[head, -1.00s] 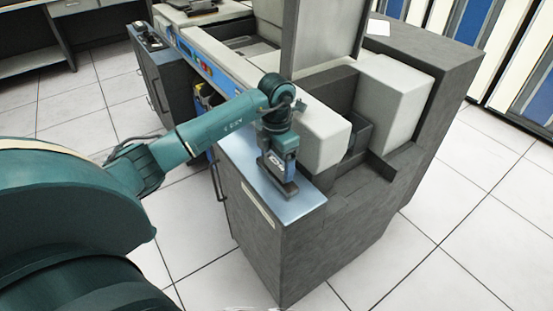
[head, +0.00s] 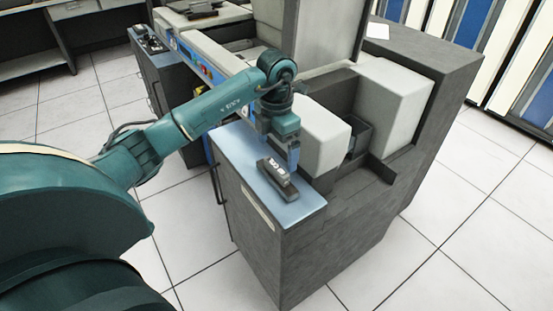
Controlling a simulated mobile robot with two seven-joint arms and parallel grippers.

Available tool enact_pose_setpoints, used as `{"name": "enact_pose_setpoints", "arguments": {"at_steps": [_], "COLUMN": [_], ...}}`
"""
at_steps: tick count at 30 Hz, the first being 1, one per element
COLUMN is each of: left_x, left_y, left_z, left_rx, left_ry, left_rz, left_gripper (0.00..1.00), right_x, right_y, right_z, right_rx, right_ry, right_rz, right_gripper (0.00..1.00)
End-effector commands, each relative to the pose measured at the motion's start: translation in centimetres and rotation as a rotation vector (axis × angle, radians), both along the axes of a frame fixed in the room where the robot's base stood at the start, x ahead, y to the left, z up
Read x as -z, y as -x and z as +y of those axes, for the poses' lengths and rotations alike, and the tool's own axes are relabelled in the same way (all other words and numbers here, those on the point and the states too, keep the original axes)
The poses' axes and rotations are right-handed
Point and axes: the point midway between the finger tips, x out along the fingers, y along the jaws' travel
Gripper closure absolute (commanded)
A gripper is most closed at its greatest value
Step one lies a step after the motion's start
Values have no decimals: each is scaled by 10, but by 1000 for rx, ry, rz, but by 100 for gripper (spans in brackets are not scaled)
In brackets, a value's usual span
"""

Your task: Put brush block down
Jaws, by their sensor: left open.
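The brush block (head: 278,179), a dark grey oblong block with pale markings on its top, lies on the blue-grey top (head: 245,160) of the dark cabinet. My left gripper (head: 291,160) is open and empty, just above and behind the block's far end. A gap between the fingers and the block is hard to judge from this angle. My right gripper is not in view.
A pale rounded housing (head: 322,138) stands right beside the gripper. A dark recess (head: 357,135) and a large pale box (head: 392,100) lie further right. The cabinet top's front corner is bare. White tiled floor (head: 400,260) surrounds the machine.

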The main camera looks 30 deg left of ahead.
Motion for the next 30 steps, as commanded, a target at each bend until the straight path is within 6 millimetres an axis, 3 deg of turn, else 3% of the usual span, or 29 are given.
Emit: {"name": "enact_pose_setpoints", "arguments": {"at_steps": [3,9,16,19,22,25,27,30], "left_x": [-28,-57,-65,-54,-28,-3,-5,-32], "left_y": [-1,0,0,3,14,43,70,98], "left_z": [0,0,-1,-17,-65,-147,-206,-262], "left_rx": [2,0,2,33,108,171,154,2], "left_ry": [-2,-1,3,60,245,595,910,1344], "left_rz": [-4,-1,1,6,17,46,74,124], "left_gripper": [0,0,0,0,0,0,0,0], "right_x": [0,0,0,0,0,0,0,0], "right_y": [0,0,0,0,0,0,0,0], "right_z": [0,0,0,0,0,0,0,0], "right_rx": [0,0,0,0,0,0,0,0], "right_ry": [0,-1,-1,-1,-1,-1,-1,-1], "right_rz": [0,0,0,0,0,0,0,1], "right_gripper": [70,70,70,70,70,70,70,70]}}
